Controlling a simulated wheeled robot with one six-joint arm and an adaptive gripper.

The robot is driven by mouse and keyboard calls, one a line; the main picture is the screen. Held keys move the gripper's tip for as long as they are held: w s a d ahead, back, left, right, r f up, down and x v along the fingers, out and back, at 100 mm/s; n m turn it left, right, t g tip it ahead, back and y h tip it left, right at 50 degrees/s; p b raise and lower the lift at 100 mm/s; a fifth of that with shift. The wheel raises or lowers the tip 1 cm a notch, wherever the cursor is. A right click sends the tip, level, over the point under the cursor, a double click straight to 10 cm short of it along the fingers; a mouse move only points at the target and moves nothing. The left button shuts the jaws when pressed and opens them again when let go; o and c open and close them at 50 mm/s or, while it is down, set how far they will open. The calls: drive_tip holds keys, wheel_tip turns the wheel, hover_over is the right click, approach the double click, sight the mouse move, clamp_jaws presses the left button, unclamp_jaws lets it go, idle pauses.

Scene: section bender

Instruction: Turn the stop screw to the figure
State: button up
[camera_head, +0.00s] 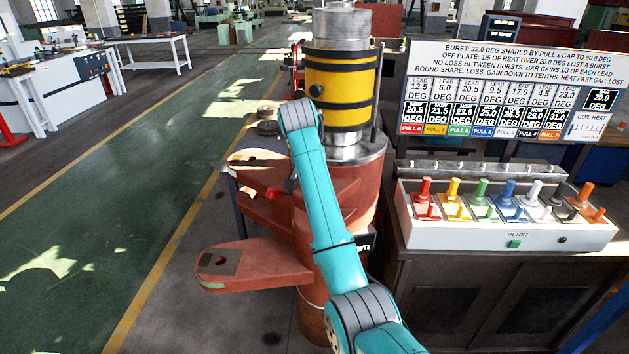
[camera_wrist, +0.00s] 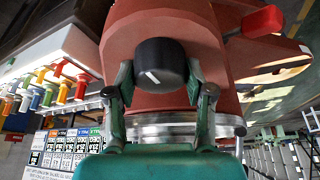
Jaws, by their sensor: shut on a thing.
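The stop screw appears as a round black knob (camera_wrist: 160,62) with a white index line, on the red-brown machine body, in the wrist view. The line slants from upper left to lower right. My gripper (camera_wrist: 160,82) has one finger at each side of the knob and is shut on it. No scale or figure is readable around the knob. In the head view the red-brown machine (camera_head: 330,215) stands mid-picture, and my arm hides the gripper and knob. A board (camera_head: 515,90) at right lists LEAD and NOW degrees, with a box reading about 20.0 DEG.
A white control box (camera_head: 505,235) with several coloured levers and a green BURST button (camera_head: 514,244) stands right of the machine. Red-brown plates (camera_head: 250,265) jut out left. A red-tipped handle (camera_wrist: 262,20) is near the knob. The green floor at left is clear.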

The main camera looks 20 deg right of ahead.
idle(0.4)
drive_tip(key=o, duration=1.2)
drive_tip(key=shift+c, duration=0.2)
